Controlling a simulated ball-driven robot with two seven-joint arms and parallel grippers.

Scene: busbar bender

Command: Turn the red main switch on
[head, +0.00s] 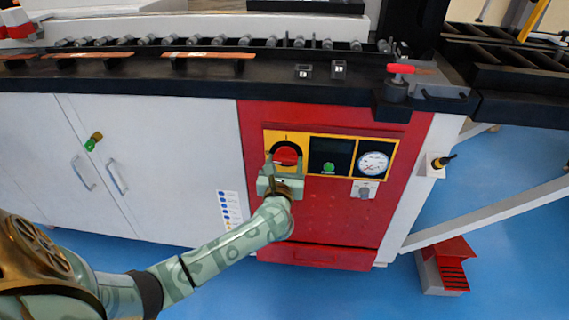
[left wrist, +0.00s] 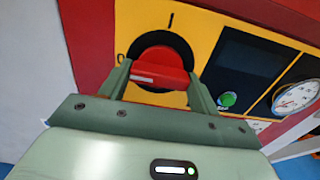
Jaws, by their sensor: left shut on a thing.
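The red main switch (head: 286,155) is a round red knob on a black ring, set in a yellow plate at the left of the control panel (head: 318,139). It also shows in the left wrist view (left wrist: 158,68), where its grip bar lies nearly level, tilted slightly. A mark "I" stands above the ring. My left gripper (head: 284,166) is at the knob, with one finger on each side of it, shut on the knob. The fingertips partly cover the knob's sides. My right gripper is in neither view.
Right of the switch are a dark display, a green button (head: 329,168) and a round gauge (head: 373,163). A grey knob (head: 364,190) sits below the gauge. A black worktop (head: 200,82) juts out above. A red pedal (head: 448,262) stands on the blue floor at right.

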